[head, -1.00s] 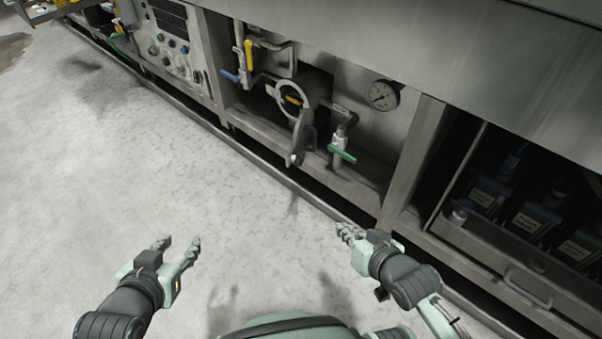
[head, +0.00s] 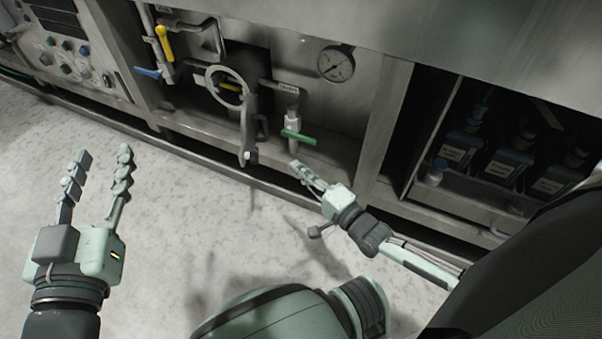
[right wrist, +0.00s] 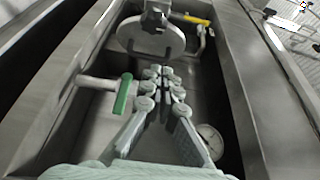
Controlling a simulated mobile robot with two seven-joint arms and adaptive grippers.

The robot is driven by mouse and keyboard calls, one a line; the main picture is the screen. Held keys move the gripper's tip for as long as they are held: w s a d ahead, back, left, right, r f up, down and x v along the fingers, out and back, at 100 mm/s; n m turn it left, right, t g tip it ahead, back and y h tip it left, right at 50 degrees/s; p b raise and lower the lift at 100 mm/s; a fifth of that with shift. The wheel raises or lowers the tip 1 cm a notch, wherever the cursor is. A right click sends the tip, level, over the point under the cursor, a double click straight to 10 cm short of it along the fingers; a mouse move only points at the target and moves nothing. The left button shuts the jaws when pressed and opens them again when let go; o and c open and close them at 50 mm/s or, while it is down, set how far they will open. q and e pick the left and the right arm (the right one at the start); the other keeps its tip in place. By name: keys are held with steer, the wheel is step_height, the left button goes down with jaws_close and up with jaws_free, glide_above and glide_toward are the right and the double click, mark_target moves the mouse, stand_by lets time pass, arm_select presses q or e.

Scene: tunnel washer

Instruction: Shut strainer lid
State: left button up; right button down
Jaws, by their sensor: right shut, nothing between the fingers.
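The strainer (head: 228,86) is a round metal ring on the machine's front, with something yellow inside it. In the right wrist view the lid (right wrist: 140,38) is a grey disc beyond my fingers. My right gripper (head: 301,172) is shut and empty, to the right of and below the lid, apart from it; its fingers show in the right wrist view (right wrist: 165,72). My left gripper (head: 103,157) is open and empty over the floor.
A pressure gauge (head: 336,63) is above right. Yellow (head: 165,43) and blue (head: 147,72) valve handles are left of the strainer. Dark bottles (head: 507,165) fill the right bay. The floor is clear.

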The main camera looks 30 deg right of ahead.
arm_select(q)
steer(key=r, duration=0.1)
steer(key=d+r+t+h, duration=0.1)
steer(key=r, duration=0.1)
steer(key=s+r+t, duration=0.1)
steer(key=shift+d+r+h+b, duration=0.3)
steer(key=shift+b, duration=0.1)
arm_select(e)
steer(key=w+a, duration=0.5)
steer(key=w, duration=0.2)
steer(key=shift+w, duration=0.3)
arm_select(q)
steer(key=shift+w+a, duration=0.1)
steer(key=shift+a, duration=0.05)
arm_select(e)
steer(key=shift+w+a, duration=0.1)
